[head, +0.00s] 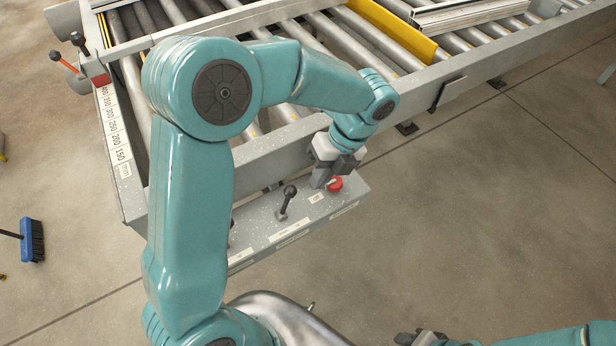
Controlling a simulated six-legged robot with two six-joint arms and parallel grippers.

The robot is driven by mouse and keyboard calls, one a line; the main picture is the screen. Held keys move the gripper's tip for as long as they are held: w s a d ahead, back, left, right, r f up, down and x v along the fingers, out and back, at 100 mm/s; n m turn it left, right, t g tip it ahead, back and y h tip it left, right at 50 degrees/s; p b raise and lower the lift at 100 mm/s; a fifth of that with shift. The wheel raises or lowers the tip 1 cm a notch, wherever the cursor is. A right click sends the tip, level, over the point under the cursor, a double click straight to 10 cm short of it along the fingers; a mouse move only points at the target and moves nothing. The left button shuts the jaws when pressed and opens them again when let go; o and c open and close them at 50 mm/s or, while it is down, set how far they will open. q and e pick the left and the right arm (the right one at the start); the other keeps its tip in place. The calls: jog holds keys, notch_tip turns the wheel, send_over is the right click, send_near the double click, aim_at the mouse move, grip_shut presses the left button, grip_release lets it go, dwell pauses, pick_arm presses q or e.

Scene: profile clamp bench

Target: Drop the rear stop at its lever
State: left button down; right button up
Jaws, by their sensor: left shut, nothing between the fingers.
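My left gripper (330,177) is shut and empty, pointing down over the right end of the grey control panel (262,222). Its fingers are beside a red mushroom button (335,184) and partly overlap it; I cannot tell whether they touch. A lever with a black knob (289,191) stands on the panel left of the gripper. Another dark control is mostly hidden behind my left arm. A yellow plate (390,33) crosses the rollers farther back; I cannot tell whether it is the rear stop. My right gripper (421,338) shows only partly at the bottom edge.
The roller conveyor (448,81) runs to the upper right, with metal profiles (465,14) lying on it. A blue brush (32,240) is at the left.

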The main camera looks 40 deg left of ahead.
pick_arm(q)
jog(key=shift+s+a+r, duration=0.1)
jog(key=shift+s+a, duration=0.3)
jog(key=shift+s, duration=0.2)
jog(key=shift+s+a+r, duration=0.1)
jog(key=shift+s+a, duration=0.25)
jog(key=shift+s, duration=0.2)
